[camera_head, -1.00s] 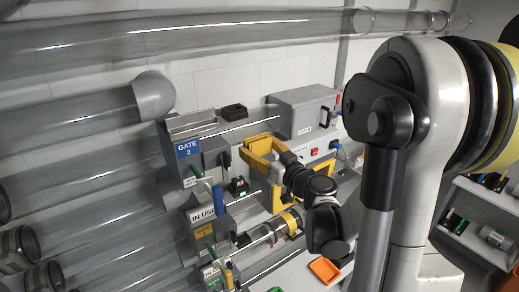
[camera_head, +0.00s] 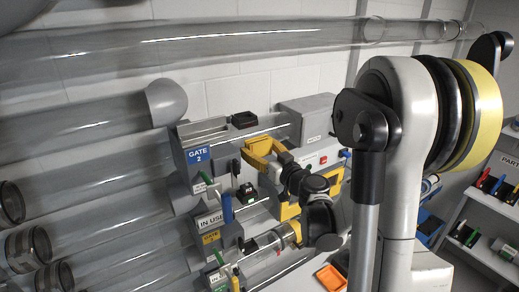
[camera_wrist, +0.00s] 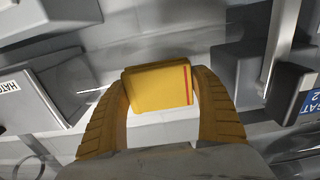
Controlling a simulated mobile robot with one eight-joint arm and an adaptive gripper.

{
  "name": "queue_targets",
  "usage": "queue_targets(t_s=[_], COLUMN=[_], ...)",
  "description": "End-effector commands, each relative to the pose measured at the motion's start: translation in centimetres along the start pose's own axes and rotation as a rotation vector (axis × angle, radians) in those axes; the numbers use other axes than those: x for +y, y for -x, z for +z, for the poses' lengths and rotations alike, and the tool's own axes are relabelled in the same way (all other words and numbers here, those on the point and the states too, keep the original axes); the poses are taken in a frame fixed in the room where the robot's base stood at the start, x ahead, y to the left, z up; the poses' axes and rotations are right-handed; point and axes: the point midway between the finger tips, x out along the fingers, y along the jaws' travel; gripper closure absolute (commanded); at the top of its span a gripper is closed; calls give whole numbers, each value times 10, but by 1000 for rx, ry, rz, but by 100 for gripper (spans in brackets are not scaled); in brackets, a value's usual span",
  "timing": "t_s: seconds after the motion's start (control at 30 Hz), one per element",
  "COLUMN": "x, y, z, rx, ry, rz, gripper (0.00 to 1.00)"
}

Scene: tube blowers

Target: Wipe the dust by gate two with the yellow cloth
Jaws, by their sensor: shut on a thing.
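My gripper (camera_head: 262,157), with yellow fingers, is shut on the folded yellow cloth (camera_wrist: 160,88). In the wrist view the cloth has a red stripe near its right edge and sits between both fingers. In the head view the gripper is just right of gate two, whose blue GATE 2 sign (camera_head: 198,155) faces the camera. That sign also shows at the right edge of the wrist view (camera_wrist: 309,102). I cannot make out the dust in either view.
A small black box (camera_head: 244,120) sits on top near gate two. A grey hatch box (camera_head: 307,118) stands behind my gripper. An orange tray (camera_head: 331,277) lies lower right. Clear tubes run at left and above.

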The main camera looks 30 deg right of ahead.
Motion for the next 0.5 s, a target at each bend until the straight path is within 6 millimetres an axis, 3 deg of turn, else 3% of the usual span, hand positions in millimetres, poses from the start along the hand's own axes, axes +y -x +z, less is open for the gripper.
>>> queue_targets(t_s=[0.5], x=[0], y=[-6], z=[0], rx=[0], ry=[0], rz=[-1], gripper=[50])
